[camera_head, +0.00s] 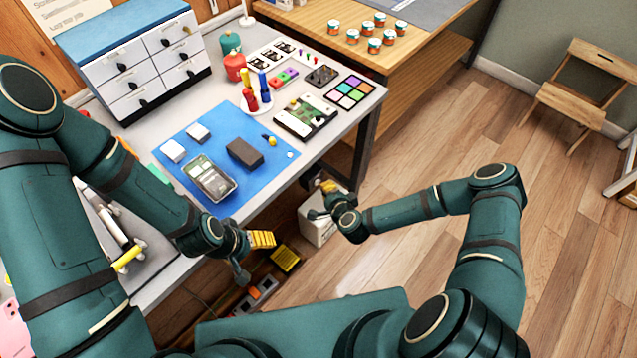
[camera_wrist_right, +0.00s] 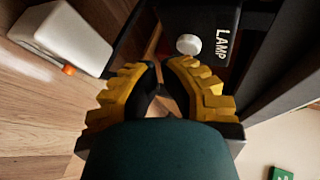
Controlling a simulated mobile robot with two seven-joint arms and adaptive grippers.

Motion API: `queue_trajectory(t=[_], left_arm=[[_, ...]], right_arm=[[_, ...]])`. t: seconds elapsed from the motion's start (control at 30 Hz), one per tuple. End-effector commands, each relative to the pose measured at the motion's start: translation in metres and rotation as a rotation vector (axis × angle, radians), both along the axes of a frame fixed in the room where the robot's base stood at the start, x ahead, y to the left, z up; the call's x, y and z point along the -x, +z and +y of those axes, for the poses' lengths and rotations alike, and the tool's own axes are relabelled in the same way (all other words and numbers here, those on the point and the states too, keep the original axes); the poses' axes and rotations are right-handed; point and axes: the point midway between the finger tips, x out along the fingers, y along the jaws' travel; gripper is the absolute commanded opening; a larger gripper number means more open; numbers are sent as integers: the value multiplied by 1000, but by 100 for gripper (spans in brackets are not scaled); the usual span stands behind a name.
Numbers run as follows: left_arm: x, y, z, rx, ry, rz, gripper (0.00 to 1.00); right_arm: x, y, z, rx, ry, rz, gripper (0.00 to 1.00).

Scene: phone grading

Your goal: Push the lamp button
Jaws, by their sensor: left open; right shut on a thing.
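The lamp button (camera_wrist_right: 188,45) is a white round knob on a black panel marked LAMP (camera_wrist_right: 221,42) in the right wrist view. My right gripper (camera_wrist_right: 160,66) is just short of it, its yellow padded fingers close together. Whatever lies between the fingertips is hidden or too small to name. In the head view my right gripper (camera_head: 322,198) is beside the table's front right corner, below the tabletop. My left gripper (camera_head: 252,254) is open in front of the table edge, and I see nothing in it. I cannot make out the button in the head view.

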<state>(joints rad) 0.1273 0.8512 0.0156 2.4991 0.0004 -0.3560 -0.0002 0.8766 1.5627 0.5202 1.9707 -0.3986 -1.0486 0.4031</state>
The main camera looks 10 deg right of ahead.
Motion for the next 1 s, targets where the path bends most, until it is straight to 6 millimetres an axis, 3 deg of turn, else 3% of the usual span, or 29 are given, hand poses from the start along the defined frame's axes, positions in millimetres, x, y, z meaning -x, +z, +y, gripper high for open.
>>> queue_trajectory(t=[1.0], left_arm=[[0,-1,0,0,0,0,79]], right_arm=[[-7,0,5,0,0,-1,0]])
